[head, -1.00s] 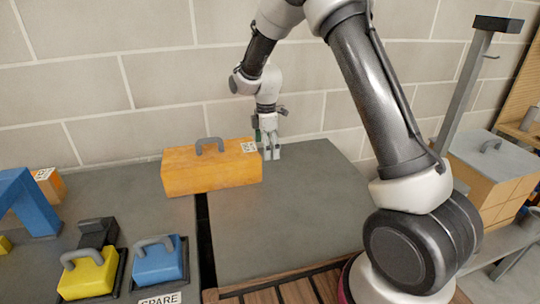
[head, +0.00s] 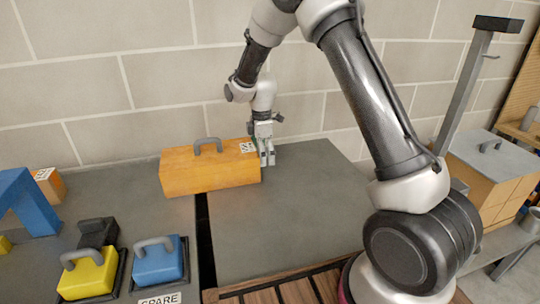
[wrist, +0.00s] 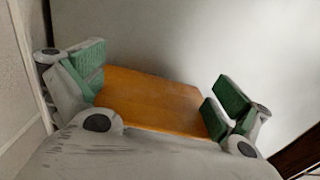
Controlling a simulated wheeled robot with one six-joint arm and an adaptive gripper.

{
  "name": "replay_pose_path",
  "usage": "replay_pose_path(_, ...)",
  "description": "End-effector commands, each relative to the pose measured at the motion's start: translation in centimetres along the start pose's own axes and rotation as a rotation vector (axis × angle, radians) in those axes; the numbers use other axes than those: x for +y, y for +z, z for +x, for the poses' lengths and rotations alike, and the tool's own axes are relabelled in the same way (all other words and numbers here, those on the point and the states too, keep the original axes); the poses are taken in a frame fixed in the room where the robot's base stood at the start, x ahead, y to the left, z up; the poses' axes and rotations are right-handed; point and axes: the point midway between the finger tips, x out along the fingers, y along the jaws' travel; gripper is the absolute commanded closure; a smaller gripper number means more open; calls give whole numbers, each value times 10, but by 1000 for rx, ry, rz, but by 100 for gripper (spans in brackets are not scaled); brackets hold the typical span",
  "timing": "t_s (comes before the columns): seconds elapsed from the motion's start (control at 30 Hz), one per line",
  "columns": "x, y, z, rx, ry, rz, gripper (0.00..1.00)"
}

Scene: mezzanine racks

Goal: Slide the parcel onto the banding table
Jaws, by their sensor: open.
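The parcel is a long orange box (head: 205,175) with a grey handle on top and a white label near its right end. I cannot tell from any sign which is the banding table. My gripper (head: 267,160) points down at the parcel's right end, close beside it; contact is unclear. In the wrist view the green-padded fingers (wrist: 155,92) are wide apart, and the parcel (wrist: 150,100) shows between and beyond them.
A yellow block (head: 88,275) and a blue block (head: 158,262) with handles sit at front left, by a "SPARE" label (head: 160,299). A blue arch (head: 28,203) and a small orange box (head: 48,185) stand farther left. A block wall is behind. The right tabletop is mostly clear.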

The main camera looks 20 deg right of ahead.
Motion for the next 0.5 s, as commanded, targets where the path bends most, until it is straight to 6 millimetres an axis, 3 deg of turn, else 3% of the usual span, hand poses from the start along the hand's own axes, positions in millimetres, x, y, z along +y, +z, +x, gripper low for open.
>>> replay_pose_path(0.5,0,-27,0,1,1,-1,0)
